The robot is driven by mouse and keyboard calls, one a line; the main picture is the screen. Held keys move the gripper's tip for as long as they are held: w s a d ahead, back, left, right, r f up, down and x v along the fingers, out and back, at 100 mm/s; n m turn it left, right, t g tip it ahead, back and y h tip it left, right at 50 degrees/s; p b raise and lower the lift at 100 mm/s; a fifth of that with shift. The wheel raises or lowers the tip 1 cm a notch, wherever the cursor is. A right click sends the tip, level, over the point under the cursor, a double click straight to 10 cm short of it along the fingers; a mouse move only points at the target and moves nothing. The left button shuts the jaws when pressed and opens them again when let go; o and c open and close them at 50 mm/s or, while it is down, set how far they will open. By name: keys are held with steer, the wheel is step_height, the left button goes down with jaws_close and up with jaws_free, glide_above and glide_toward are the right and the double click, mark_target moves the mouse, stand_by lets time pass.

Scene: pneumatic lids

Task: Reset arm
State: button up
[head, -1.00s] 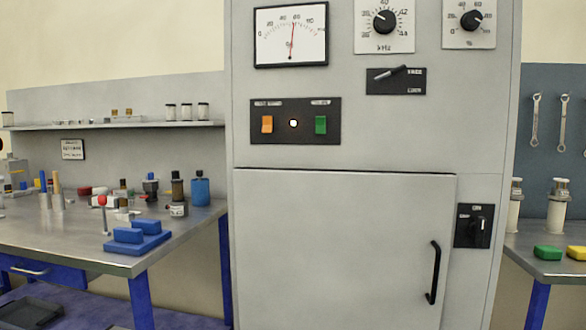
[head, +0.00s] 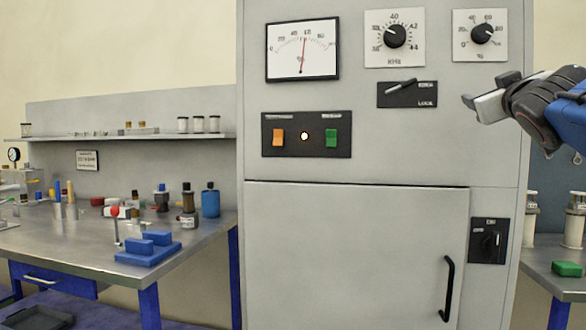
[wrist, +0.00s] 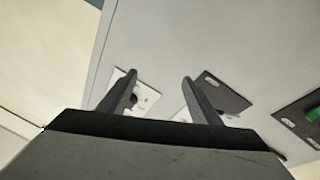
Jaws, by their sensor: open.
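My gripper (head: 487,96) shows at the upper right of the head view, in front of the right edge of the tall grey cabinet (head: 350,215). It is empty. In the wrist view my gripper (wrist: 158,85) has its two dark fingers spread apart, with cabinet panels behind them and nothing between them. The fingers appear apart from the cabinet face, though the exact gap cannot be told. The lever switch (head: 401,88) on a black plate is left of my gripper in the head view. The cabinet door with its black handle (head: 448,288) is closed.
The cabinet front carries a gauge (head: 302,50), a kHz knob (head: 394,37), a percent knob (head: 481,34) and an orange and green switch panel (head: 305,135). A cluttered metal bench (head: 80,242) stands left. A green block (head: 567,269) lies on the right bench.

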steer(key=s+a+f+m+g+y, duration=0.1)
steer(key=s+a+f+g, duration=0.25)
steer(key=f, duration=1.15)
steer(key=s+a+f+g+y, duration=0.2)
steer(key=s+f+g, duration=0.25)
steer(key=f, duration=1.05)
steer(key=s+a+f+m+g+y, duration=0.1)
steer(key=s+a+f+g, duration=0.3)
steer(key=f, duration=1.1)
steer(key=s+a+f+g+y, duration=0.2)
steer(key=s+a+f+g, duration=0.1)
steer(key=s+f, duration=0.9)
step_height(320, 180, down, 2)
steer(key=shift+s+a+f+n, duration=0.25)
steer(key=shift+a+n, duration=0.15)
steer(key=shift+a, duration=0.3)
steer(key=shift+w, duration=0.1)
